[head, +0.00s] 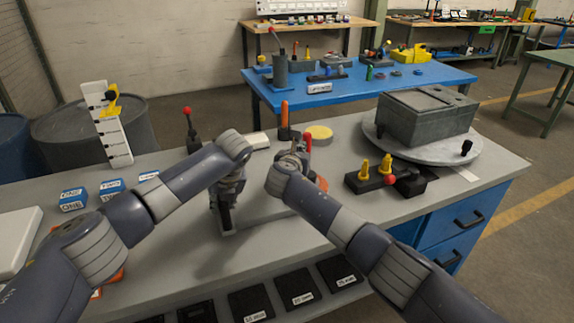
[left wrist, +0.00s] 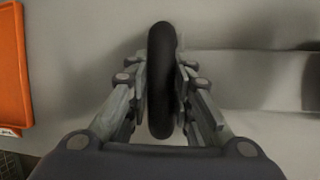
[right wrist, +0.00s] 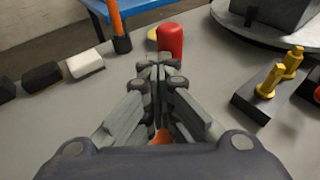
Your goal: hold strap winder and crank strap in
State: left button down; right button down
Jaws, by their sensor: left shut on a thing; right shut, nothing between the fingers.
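My left gripper (head: 226,190) is shut on a black rounded grip (left wrist: 162,80), seemingly part of the strap winder. The grip stands upright between the fingers in the left wrist view. A pale grey base strip (head: 262,214) shows beside it on the bench. My right gripper (right wrist: 160,75) is shut and empty, with its fingertips just short of a red knob (right wrist: 170,40), which looks like the crank's knob. The knob also shows in the head view (head: 307,138). I cannot tell whether fingertips and knob touch. My arms hide most of the winder and any strap.
A block with yellow pegs (head: 364,179) stands right of my right gripper. A grey box (head: 428,115) sits on a round turntable (head: 390,145). An orange-handled tool (head: 284,114) stands behind. Blue boxes (head: 73,198) lie at left. The bench front centre is fairly clear.

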pick_arm(q)
jog(key=shift+s, duration=0.1)
pick_arm(e)
jog(key=shift+w+d+r, duration=0.25)
jog(key=shift+d+r, duration=0.05)
jog(key=shift+d, duration=0.4)
pick_arm(q)
jog(key=shift+a, duration=0.1)
pick_arm(e)
jog(key=shift+d+f, duration=0.15)
jog(key=shift+d, duration=0.15)
jog(key=shift+v, duration=0.9)
jog(key=v, duration=1)
jog(key=shift+a, duration=0.3)
pick_arm(q)
jog(key=c, duration=1.3)
grip_release()
pick_arm(e)
jog(key=shift+s, duration=0.15)
pick_arm(q)
jog(key=shift+r, duration=0.1)
